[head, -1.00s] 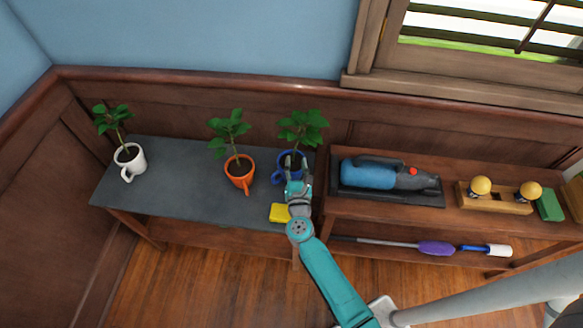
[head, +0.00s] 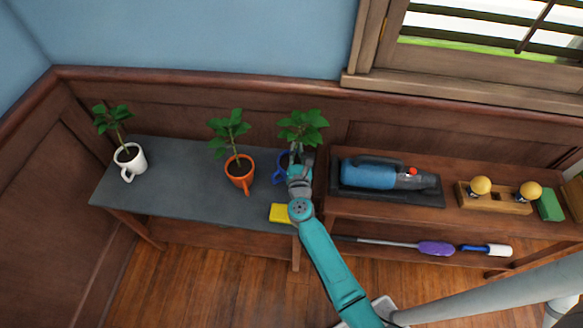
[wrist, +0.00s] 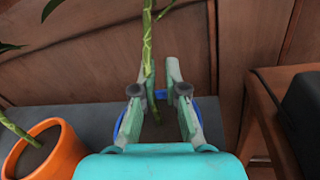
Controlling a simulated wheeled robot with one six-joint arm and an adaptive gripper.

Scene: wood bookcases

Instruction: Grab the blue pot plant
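The blue pot plant (head: 281,168) stands at the right end of the grey-topped table, its green leaves rising above my gripper. In the head view, my gripper (head: 297,155) covers most of the pot, leaving its left side and handle showing. In the wrist view, my gripper (wrist: 156,82) is open, with its fingers apart and the green stem (wrist: 148,48) between them. Parts of the blue rim (wrist: 211,108) show beside and behind the fingers. I cannot tell whether either finger touches the pot or stem.
An orange pot plant (head: 239,174) stands close to the left, and a white pot plant (head: 130,161) farther left. A yellow sponge (head: 281,213) lies at the front edge. The wooden shelf unit (head: 385,219) with a blue vacuum (head: 372,174) stands close on the right.

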